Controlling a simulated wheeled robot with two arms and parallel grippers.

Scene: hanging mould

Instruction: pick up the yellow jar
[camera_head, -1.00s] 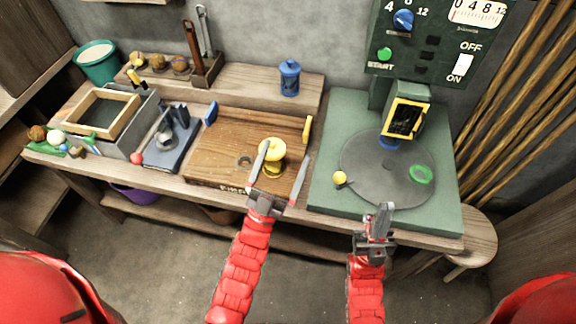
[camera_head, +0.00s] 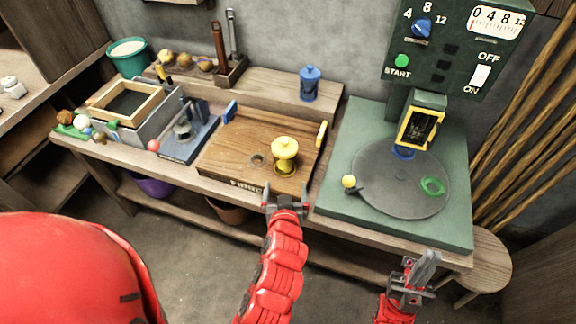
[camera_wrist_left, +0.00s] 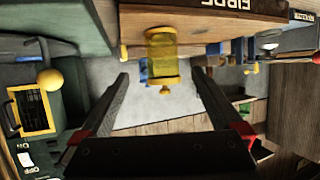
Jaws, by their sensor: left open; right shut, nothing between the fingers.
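The yellow jar (camera_head: 286,158) with a round knobbed lid stands upright on the wooden board (camera_head: 232,150), near its front right. My left gripper (camera_head: 285,194) is open and empty at the board's front edge, in line with the jar and short of it. In the left wrist view the jar (camera_wrist_left: 162,55) appears upside down, ahead of and between the two spread fingertips (camera_wrist_left: 158,74); no contact shows. My right gripper (camera_head: 418,272) is shut and empty, low in front of the green machine.
The green machine (camera_head: 345,196) with a round plate and a yellow ball-ended lever (camera_head: 349,182) stands right of the board. A blue jar (camera_head: 310,84) is on the back shelf. A blue-based press (camera_head: 188,137) stands left. Floor space in front is open.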

